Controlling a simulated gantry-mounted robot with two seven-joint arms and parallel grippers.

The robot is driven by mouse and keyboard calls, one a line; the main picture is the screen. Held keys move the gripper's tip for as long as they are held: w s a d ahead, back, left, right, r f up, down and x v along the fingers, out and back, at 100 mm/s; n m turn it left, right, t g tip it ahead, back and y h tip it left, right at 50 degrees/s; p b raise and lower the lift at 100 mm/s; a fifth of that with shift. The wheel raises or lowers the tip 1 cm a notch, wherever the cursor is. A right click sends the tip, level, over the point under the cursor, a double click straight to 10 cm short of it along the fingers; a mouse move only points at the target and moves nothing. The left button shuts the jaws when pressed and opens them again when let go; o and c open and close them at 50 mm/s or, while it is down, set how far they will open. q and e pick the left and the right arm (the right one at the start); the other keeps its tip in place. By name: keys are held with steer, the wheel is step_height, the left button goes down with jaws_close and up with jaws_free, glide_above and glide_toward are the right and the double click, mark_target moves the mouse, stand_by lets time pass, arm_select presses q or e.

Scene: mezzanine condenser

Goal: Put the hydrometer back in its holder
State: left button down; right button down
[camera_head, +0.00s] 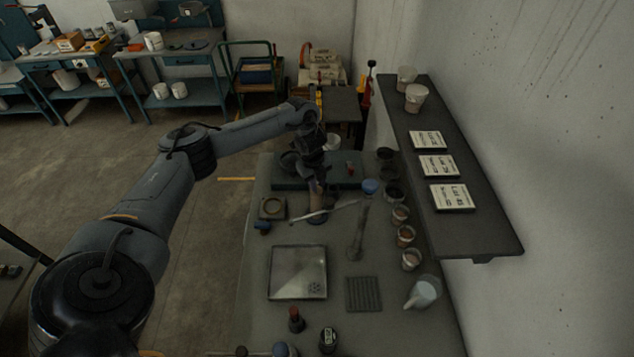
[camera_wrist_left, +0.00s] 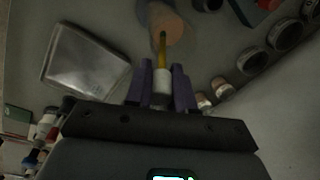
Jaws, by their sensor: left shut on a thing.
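My left gripper (camera_head: 316,184) points down over the workbench, and its fingers are shut on a slim thing, which I take for the hydrometer. In the left wrist view, the hydrometer (camera_wrist_left: 162,48) shows a yellow stem beyond a pale part between the purple fingers (camera_wrist_left: 162,88). A tan, round-topped upright cylinder (camera_head: 317,207), perhaps the holder, stands just below the gripper; it also shows in the left wrist view (camera_wrist_left: 168,24). The stem's end overlaps the cylinder in that view; I cannot tell whether it is inside or above. My right gripper is not in view.
A square metal tray (camera_head: 298,272) and a dark ribbed mat (camera_head: 363,294) lie nearer on the bench. Several small cups (camera_head: 405,235) line the right side below a wall shelf (camera_head: 478,222). A pale rod lies close by the cylinder.

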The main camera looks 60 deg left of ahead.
arm_select(q)
steer(key=shift+r+p, duration=5.05)
steer(key=shift+r, duration=0.6)
step_height(320, 180, up, 5)
steer(key=shift+r+p, duration=0.15)
steer(key=shift+p, duration=0.7)
